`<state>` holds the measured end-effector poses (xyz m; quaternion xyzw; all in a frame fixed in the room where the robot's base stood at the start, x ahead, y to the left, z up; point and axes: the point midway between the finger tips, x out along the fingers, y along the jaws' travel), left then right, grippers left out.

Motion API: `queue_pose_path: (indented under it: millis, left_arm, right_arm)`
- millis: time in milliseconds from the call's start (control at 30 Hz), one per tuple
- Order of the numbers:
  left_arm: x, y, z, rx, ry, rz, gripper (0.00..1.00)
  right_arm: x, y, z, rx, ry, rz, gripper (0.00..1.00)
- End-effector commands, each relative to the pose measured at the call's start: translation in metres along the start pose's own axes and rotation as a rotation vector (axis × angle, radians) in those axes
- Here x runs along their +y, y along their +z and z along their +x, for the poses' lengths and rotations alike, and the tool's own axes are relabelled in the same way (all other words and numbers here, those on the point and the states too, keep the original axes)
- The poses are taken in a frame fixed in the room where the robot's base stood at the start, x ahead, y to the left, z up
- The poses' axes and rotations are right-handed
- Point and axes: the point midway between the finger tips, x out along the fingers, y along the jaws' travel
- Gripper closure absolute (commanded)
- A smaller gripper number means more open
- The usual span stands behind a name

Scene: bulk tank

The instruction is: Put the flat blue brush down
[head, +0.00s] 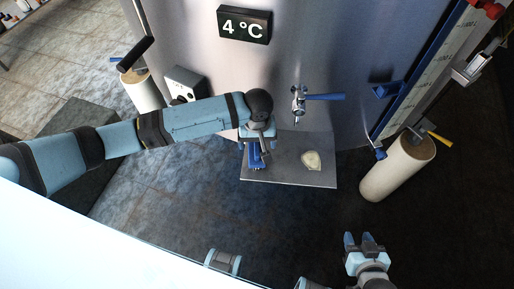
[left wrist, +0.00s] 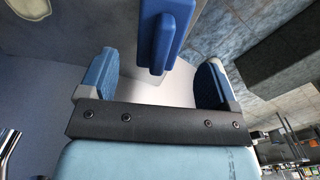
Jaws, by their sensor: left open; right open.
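The flat blue brush (head: 256,158) is at the left end of the grey metal plate (head: 290,174), partly hidden under my left gripper (head: 257,143). In the left wrist view the brush (left wrist: 164,36) lies ahead of the open fingers (left wrist: 152,82), apart from both. The brush appears to rest on the plate, though its contact is partly hidden. My left gripper is open. My right gripper (head: 358,241) is open and empty at the lower right, away from the plate.
A pale rounded piece (head: 312,161) lies on the plate's right part. Above it, a tap with a blue lever (head: 324,97) sticks out of the steel tank (head: 300,50). A cream cylindrical leg (head: 398,168) stands right. Dark floor lies clear in front.

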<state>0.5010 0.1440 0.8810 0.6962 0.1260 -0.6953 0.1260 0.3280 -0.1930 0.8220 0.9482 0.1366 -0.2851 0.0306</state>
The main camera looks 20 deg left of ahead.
Motion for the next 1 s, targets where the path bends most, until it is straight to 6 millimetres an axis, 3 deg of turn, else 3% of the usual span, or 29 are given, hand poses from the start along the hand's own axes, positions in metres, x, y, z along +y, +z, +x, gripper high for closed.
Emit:
queue_pose_path:
  millis: [100,333,1000]
  left_arm:
    - [0.0,0.0,-0.026,0.0,0.001,0.001,0.16]
    - [0.0,0.0,-0.056,-0.001,0.0,0.001,0.16]
    - [0.0,0.001,-0.062,-0.002,0.003,0.003,0.16]
  right_arm:
    - [0.0,-0.001,-0.001,0.0,0.0,0.0,0.57]
    - [0.0,-0.001,-0.001,-0.001,0.0,-0.001,0.57]
    - [0.001,-0.001,-0.002,-0.001,0.001,-0.001,0.57]
